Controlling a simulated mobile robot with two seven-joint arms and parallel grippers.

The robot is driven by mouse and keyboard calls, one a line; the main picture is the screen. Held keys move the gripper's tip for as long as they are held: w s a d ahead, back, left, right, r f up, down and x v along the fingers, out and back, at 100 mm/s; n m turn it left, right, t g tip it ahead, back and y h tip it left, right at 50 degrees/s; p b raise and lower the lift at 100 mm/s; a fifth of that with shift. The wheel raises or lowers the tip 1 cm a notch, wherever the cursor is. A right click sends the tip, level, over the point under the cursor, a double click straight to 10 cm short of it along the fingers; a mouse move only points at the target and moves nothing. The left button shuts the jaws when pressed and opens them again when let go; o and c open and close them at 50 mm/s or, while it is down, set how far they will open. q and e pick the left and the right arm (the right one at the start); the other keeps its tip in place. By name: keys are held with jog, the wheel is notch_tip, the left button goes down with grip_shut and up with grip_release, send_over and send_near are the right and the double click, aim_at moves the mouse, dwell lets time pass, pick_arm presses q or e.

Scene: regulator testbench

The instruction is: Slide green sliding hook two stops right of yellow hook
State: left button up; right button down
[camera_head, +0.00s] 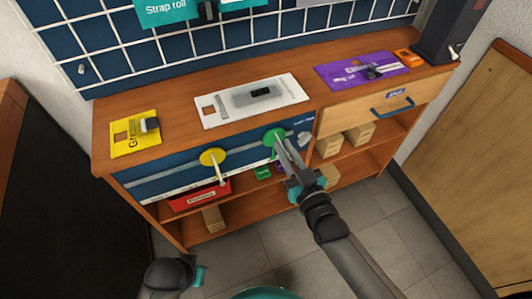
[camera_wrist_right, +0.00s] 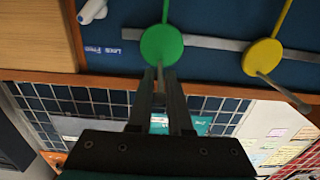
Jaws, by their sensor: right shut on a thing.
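The green sliding hook (camera_head: 275,136) has a round disc and sits on a grey rail on the blue front panel. The yellow hook (camera_head: 213,157) is on the same rail, to its left, with a gap between. My right gripper (camera_head: 285,150) is shut on the peg of the green hook. In the right wrist view, the fingers (camera_wrist_right: 161,88) close around the peg below the green disc (camera_wrist_right: 162,45). There, the yellow hook (camera_wrist_right: 262,58) appears to the right, apart from the green one. My left gripper's fingers do not show; only part of that arm is visible at the bottom.
A small label and a pale knob (camera_wrist_right: 93,10) lie beyond the green hook. Yellow (camera_head: 148,143), white (camera_head: 210,122) and purple (camera_head: 340,84) plates lie on the wooden bench top. A red bin (camera_head: 190,199) and wooden blocks stand on shelves below. The drawer (camera_head: 370,105) is shut.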

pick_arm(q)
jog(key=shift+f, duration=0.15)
pick_arm(e)
jog(key=shift+w+d+f, duration=0.1)
jog(key=shift+w+d, duration=0.1)
jog(key=shift+d, duration=0.5)
jog(key=c, duration=0.8)
grip_release()
jog(key=shift+c, duration=0.2)
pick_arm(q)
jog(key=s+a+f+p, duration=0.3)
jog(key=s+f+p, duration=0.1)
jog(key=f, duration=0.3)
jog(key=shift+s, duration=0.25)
pick_arm(e)
jog(key=v, duration=1.5)
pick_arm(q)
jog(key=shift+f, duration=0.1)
pick_arm(e)
jog(key=shift+s, duration=0.1)
